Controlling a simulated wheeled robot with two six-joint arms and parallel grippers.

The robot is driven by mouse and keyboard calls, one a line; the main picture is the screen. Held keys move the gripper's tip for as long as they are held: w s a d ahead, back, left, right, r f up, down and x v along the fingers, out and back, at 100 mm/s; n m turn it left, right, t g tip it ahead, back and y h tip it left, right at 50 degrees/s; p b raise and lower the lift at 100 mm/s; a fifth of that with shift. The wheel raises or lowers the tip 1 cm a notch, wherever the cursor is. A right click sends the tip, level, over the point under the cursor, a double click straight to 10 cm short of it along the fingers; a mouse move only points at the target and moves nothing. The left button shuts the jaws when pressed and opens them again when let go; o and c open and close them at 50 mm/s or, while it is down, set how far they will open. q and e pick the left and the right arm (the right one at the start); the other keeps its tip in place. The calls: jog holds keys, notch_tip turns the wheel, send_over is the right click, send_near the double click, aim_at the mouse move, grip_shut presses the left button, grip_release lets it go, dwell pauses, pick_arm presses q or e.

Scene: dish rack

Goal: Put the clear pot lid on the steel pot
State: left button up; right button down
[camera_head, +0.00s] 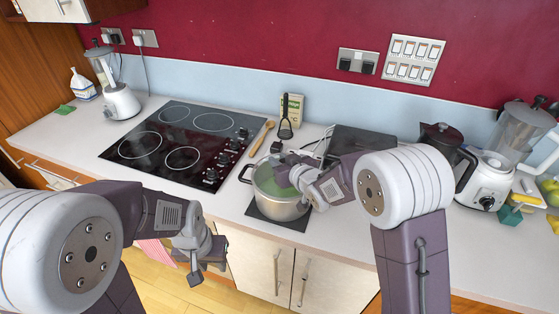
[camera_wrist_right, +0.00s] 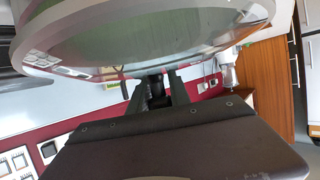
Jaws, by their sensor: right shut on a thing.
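The steel pot (camera_head: 280,209) stands on a dark mat on the counter, right of the hob. My right gripper (camera_head: 277,150) is over the pot's mouth. In the right wrist view the right gripper (camera_wrist_right: 155,85) is shut on the dark knob of the clear pot lid (camera_wrist_right: 130,40), a glass disc with a steel rim. In the head view, glass shows at the pot's mouth, partly hidden by my right arm; I cannot tell whether the lid touches the rim. My left gripper (camera_head: 208,265) is open and empty in front of the counter.
The black hob (camera_head: 180,143) lies left of the pot. A wooden spoon (camera_head: 262,138) and an upright spatula (camera_head: 287,115) are behind it. A dark kettle (camera_head: 440,150) and a blender (camera_head: 490,180) stand on the right. The counter's front right is clear.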

jog(key=shift+f+b, duration=0.5)
jog(key=c, duration=1.1)
grip_release()
jog(key=b+v, duration=0.1)
jog(key=v, duration=0.8)
